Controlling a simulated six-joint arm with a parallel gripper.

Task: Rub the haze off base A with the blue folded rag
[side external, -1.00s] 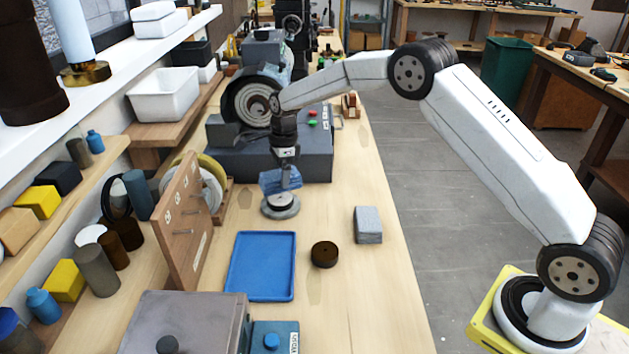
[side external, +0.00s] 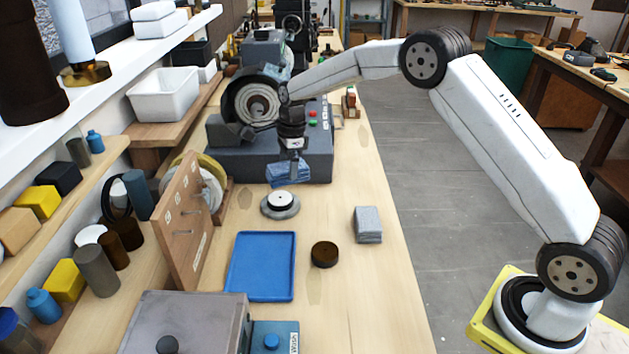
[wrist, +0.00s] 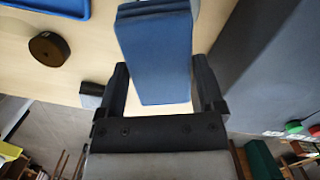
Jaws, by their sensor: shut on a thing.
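My gripper (side external: 291,160) is shut on the blue folded rag (side external: 289,175). In the wrist view the rag (wrist: 155,50) hangs between my two fingers and sticks out past them. In the side view the rag is just behind a round grey base (side external: 280,206) with a pale raised centre, above the bench and apart from the base. No letter is readable on this base, so I cannot confirm it is base A or see whether haze is on it. The base does not show in the wrist view, where the rag covers the middle.
A blue tray (side external: 262,266), a dark brown round piece (side external: 324,254) and a grey block (side external: 368,225) lie on the near bench. A wooden upright board (side external: 182,222) stands at the left. A grey machine (side external: 262,158) is close behind my gripper.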

